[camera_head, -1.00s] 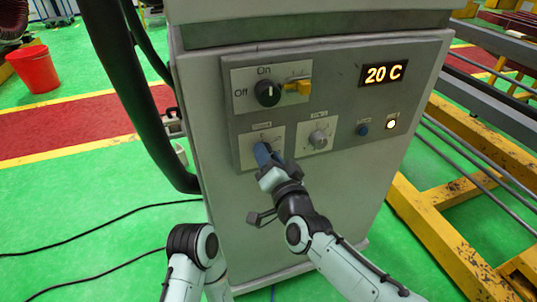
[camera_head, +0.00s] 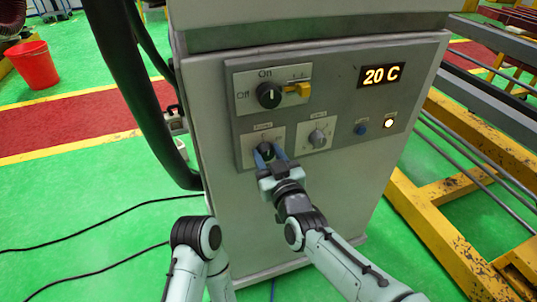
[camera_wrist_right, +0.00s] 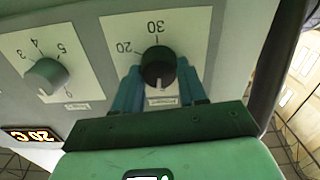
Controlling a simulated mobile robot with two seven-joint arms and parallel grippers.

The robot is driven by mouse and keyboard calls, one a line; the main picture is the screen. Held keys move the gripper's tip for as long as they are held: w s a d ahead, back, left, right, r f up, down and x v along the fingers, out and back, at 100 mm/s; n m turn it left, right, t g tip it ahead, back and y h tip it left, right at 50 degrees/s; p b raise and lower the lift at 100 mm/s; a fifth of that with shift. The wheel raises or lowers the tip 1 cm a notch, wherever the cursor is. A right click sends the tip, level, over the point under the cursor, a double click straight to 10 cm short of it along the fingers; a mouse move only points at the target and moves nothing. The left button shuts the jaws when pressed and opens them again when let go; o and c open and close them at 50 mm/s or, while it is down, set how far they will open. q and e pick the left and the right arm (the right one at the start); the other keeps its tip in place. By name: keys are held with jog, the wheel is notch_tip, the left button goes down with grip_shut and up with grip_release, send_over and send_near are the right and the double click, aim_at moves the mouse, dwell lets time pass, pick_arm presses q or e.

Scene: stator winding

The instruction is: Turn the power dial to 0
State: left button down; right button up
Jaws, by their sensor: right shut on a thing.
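My right gripper (camera_head: 268,158) is at the lower left dial (camera_head: 266,150) on the cabinet's control panel. In the right wrist view, its blue fingers (camera_wrist_right: 162,88) are on both sides of this black dial (camera_wrist_right: 158,65), shut on it. Marks 20 and 30 show by this dial. A grey dial (camera_head: 317,138) sits to its right in the head view; in the wrist view this grey dial (camera_wrist_right: 47,75) has a scale with 0, 3, 4 and 5. The small labels are too blurred to tell which is the power dial. My left gripper is out of view.
A blue button (camera_head: 361,129) and a lit white lamp (camera_head: 389,123) sit at the right. A thick black hose (camera_head: 150,125) runs left of the cabinet.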

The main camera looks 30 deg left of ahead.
jog(key=shift+n, duration=0.9)
jog(key=o, duration=1.1)
jog(key=shift+c, duration=0.2)
jog(key=shift+s, duration=0.1)
jog(key=v, duration=1.3)
jog(key=shift+d, duration=0.2)
